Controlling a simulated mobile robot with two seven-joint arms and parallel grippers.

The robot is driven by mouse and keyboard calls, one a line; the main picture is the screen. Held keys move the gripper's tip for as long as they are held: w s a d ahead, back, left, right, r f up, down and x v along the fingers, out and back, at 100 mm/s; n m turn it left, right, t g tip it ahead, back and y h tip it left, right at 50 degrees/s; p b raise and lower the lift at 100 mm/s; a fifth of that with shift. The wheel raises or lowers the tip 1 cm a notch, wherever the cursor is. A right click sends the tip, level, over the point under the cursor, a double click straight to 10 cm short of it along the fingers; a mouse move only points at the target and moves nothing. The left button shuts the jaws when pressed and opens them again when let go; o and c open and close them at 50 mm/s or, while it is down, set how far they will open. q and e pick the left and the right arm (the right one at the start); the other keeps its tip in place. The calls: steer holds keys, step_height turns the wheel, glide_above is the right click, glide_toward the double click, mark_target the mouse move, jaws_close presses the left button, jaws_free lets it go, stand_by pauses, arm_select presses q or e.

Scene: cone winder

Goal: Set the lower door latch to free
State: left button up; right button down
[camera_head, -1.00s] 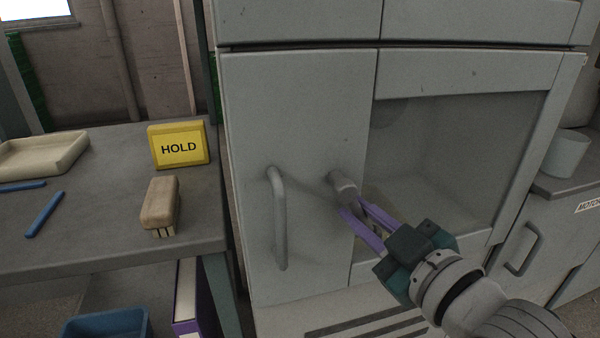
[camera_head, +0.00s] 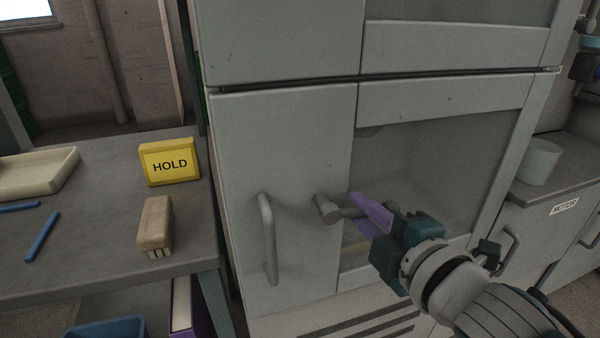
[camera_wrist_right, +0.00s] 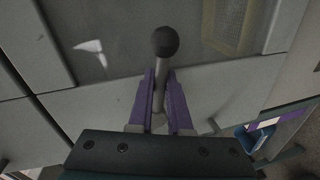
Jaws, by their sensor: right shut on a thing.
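The lower door latch (camera_head: 328,208) is a grey lever on the lower cabinet door (camera_head: 285,130), just right of the door's long handle. Its round hub is at the left and its bar points roughly level to the right. My right gripper (camera_head: 360,208) comes in from the right with its purple fingers shut around the bar. In the right wrist view the latch (camera_wrist_right: 165,42) shows a dark round end beyond the fingertips, with its bar between the fingers (camera_wrist_right: 161,82). The fingers hide part of the bar. My left gripper is not in view.
The door handle (camera_head: 267,240) stands out left of the latch. A window (camera_head: 430,160) fills the door's right part. At left, a bench (camera_head: 100,225) holds a yellow HOLD sign (camera_head: 169,162), a brush (camera_head: 155,225) and a tray (camera_head: 40,172). A counter with a cup (camera_head: 540,161) is at right.

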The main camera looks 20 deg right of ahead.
steer(key=shift+r+n, duration=0.25)
steer(key=shift+n, duration=0.25)
steer(key=c, duration=0.8)
jaws_free()
steer(key=shift+c, duration=0.2)
steer(key=p+v, duration=0.2)
steer(key=v, duration=0.8)
steer(key=shift+a, duration=0.1)
